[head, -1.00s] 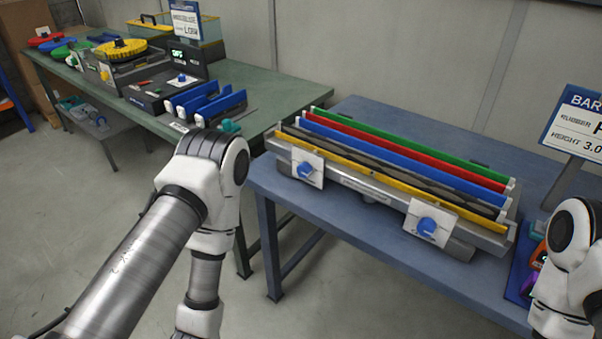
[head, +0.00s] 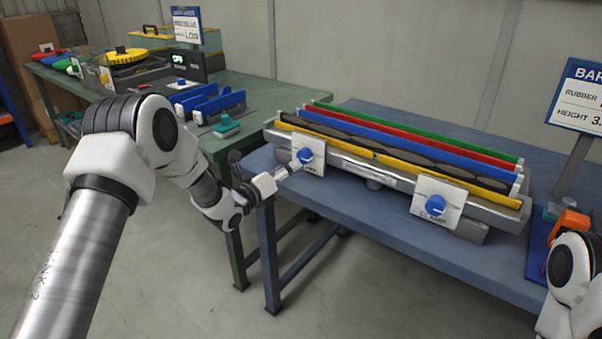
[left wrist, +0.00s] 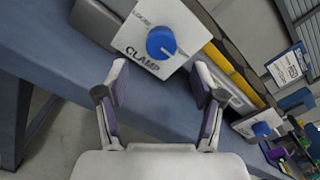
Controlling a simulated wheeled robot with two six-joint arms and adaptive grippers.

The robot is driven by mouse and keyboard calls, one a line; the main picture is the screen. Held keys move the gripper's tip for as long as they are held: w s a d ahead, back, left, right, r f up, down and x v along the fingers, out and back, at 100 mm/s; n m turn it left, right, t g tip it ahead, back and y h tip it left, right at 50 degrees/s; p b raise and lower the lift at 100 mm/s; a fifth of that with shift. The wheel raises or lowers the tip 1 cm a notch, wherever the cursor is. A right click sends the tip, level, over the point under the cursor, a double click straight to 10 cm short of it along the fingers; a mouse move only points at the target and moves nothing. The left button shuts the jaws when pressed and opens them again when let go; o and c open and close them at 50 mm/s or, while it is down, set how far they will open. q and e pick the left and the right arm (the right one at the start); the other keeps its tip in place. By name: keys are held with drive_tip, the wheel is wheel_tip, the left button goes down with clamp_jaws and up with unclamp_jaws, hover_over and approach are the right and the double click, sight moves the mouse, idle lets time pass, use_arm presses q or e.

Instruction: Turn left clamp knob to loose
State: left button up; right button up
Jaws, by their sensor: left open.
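The left clamp knob (head: 304,155) is a blue dial on a white plate (head: 316,147) at the left front of the grey fixture. In the left wrist view the knob (left wrist: 160,43) has a pale pointer mark, and its plate reads CLAMP and, smaller, what looks like LOOSE. My left gripper (left wrist: 160,84) is open and empty. It faces the knob, with the knob ahead of and roughly centred between the fingertips, apart from them in that view. In the head view the left gripper (head: 285,171) is right at the plate. My right gripper is out of view.
A second blue knob (head: 435,205) sits on the right plate of the fixture. Coloured bars (head: 400,150) lie along the fixture on the blue table (head: 350,205). A sign (head: 580,100) stands at right. A green bench (head: 230,140) stands behind left.

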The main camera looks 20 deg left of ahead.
sight(302, 159)
use_arm(q)
drive_tip(key=x, duration=0.7)
drive_tip(key=shift+s, duration=0.1)
drive_tip(key=shift+c, duration=0.4)
drive_tip(key=c, duration=1.1)
